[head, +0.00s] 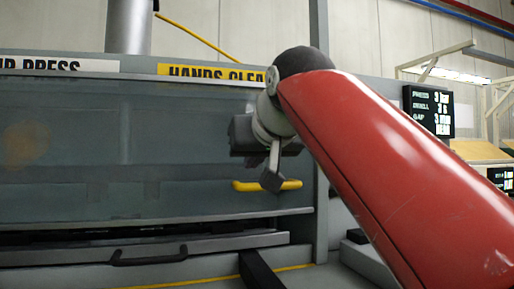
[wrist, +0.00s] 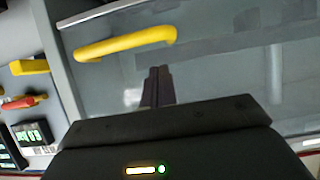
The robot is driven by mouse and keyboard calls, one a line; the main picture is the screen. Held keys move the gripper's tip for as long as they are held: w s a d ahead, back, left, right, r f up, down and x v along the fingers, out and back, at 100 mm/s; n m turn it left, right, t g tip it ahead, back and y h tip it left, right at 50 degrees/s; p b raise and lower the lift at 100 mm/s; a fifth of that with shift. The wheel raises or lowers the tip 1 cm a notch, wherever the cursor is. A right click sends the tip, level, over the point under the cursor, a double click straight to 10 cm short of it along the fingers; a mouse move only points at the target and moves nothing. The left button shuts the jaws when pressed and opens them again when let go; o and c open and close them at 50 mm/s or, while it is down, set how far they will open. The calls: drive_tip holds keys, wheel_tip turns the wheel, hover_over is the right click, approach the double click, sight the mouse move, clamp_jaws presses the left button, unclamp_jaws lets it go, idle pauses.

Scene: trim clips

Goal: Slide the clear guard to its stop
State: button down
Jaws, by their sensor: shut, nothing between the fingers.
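The clear guard (head: 95,135) is a wide see-through panel across the front of the press in the head view; it also fills much of the wrist view (wrist: 225,55). Its yellow bar handle (head: 290,185) is low near its right end, and shows at the upper left of the wrist view (wrist: 125,43). My gripper (head: 271,180) is in front of the handle in the head view and hides part of it. In the wrist view its fingers (wrist: 157,84) are together and empty, with their tips short of the handle in the picture. I cannot tell whether they touch the guard.
A grey drawer with a black handle (head: 148,257) is below the guard, with a dark gap between. A "HANDS CLEAR" label (head: 212,72) is above. A display (head: 428,110) stands at right. Red and yellow controls (wrist: 22,102) are at left in the wrist view.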

drive_tip(key=shift+s+d+f+b, duration=0.1)
drive_tip(key=shift+s+f+b, duration=0.05)
drive_tip(key=shift+f, duration=0.4)
drive_tip(key=shift+s+f+b, duration=0.15)
drive_tip(key=shift+f, duration=0.35)
wheel_tip(320, 180, down, 5)
drive_tip(key=b, duration=0.3)
drive_tip(key=shift+r+b, duration=0.1)
drive_tip(key=shift+b, duration=0.25)
drive_tip(key=shift+w, duration=0.1)
drive_tip(key=s+d+r+p, duration=0.2)
drive_tip(key=s+r+p, duration=0.3)
drive_tip(key=s+r, duration=0.3)
drive_tip(key=shift+d+r, duration=0.15)
drive_tip(key=shift+r, duration=0.25)
